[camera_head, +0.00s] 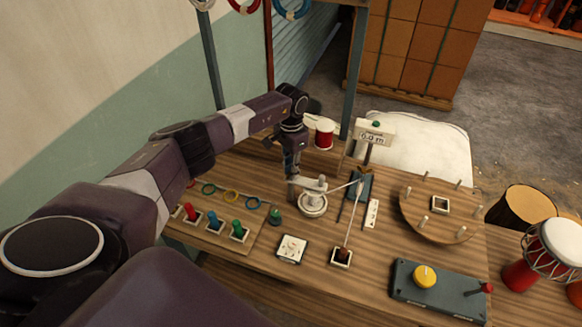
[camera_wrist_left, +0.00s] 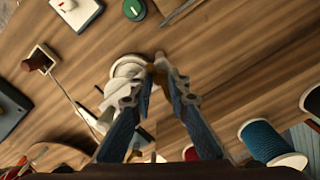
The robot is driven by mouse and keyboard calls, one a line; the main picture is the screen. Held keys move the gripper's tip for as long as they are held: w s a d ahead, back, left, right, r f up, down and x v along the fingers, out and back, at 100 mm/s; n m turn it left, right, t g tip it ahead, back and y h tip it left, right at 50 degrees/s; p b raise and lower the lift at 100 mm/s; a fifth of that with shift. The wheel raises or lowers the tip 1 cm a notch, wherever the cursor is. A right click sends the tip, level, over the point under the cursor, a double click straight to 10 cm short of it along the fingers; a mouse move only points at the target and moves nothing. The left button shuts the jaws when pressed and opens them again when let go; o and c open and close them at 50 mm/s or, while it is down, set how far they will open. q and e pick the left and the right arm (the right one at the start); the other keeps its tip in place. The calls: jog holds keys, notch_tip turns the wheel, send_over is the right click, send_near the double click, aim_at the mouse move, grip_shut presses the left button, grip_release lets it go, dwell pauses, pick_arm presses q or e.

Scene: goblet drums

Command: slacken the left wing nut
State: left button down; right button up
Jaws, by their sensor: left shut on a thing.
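My left gripper (camera_head: 292,178) reaches down over the bench from the left. Its fingers, also in the left wrist view (camera_wrist_left: 160,78), are closed at the outer end of the crank arm (camera_head: 305,183) of a white winch (camera_head: 312,203). The small brownish grip between the fingertips is mostly hidden. The winch's round base also shows in the left wrist view (camera_wrist_left: 128,68), just beside the fingertips. I cannot make out a wing nut in either view. My right gripper is not in view.
A board with coloured pegs (camera_head: 213,220) lies left of the winch. A cord runs to a small square block (camera_head: 341,257). A display (camera_head: 374,137), a round pegged board (camera_head: 440,215) and a grey box with a yellow knob (camera_head: 424,277) stand right. A red spool (camera_head: 325,134) stands behind.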

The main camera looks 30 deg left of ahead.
pick_arm(q)
jog(key=shift+w+a+r+n, duration=0.1)
jog(key=shift+r+n, duration=0.05)
jog(key=shift+n, duration=0.15)
jog(key=c, duration=1.9)
grip_release()
jog(key=shift+o, duration=0.3)
notch_tip(320, 180, up, 12)
